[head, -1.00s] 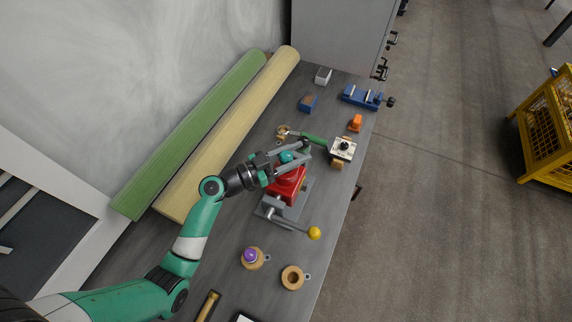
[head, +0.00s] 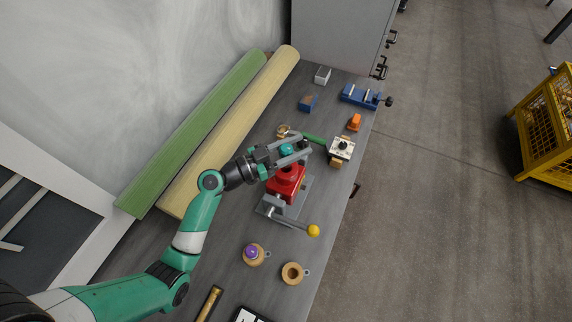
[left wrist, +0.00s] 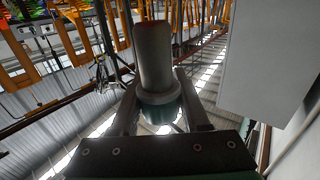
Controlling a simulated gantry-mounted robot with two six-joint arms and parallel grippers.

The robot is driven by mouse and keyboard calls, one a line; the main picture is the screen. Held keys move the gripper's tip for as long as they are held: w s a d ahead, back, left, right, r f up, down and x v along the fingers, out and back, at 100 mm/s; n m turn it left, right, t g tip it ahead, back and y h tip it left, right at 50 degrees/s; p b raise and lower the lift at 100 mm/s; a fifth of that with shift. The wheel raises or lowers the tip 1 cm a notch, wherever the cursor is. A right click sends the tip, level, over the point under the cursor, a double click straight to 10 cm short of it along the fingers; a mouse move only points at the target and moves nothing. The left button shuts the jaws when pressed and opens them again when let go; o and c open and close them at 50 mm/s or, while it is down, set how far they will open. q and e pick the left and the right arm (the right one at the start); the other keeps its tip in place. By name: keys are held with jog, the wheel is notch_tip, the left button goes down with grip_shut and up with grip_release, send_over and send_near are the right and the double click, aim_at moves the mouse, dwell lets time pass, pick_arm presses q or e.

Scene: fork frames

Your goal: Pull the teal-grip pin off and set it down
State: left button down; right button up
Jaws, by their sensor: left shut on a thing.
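The teal-grip pin (head: 287,149) is between the fingers of my left gripper (head: 293,151), just beyond the red block (head: 286,184) in the head view. The gripper is shut on the teal grip. In the left wrist view the pin's thick grey shank (left wrist: 154,55) shows whole, sticking out past a collar, with the teal grip (left wrist: 162,112) between the two fingers. The red block is held in a grey vise (head: 275,207) with a yellow-knobbed handle (head: 313,230). A dark spot shows on top of the block. My right gripper is not in view.
Two wooden rings (head: 292,273) lie near the front, one with a purple knob (head: 252,252). A green-handled tool (head: 314,138), a white switch box (head: 341,148), an orange piece (head: 354,122) and a blue vise (head: 361,96) lie farther back. Rolled mats (head: 190,140) line the wall.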

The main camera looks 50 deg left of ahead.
pick_arm(q)
jog(key=shift+r, duration=0.1)
notch_tip(320, 180, up, 4)
jog(key=p, duration=0.2)
jog(key=shift+p, duration=0.3)
dwell(0.4)
jog(key=shift+d, duration=0.1)
jog(key=s+d+f, duration=0.6)
jog(key=s+d, duration=0.3)
jog(key=s+a+r+p, duration=0.1)
jog(key=s+r+p, duration=0.2)
jog(key=r+p, duration=2.4)
jog(key=shift+s+r, duration=0.2)
jog(key=shift+r, duration=0.45)
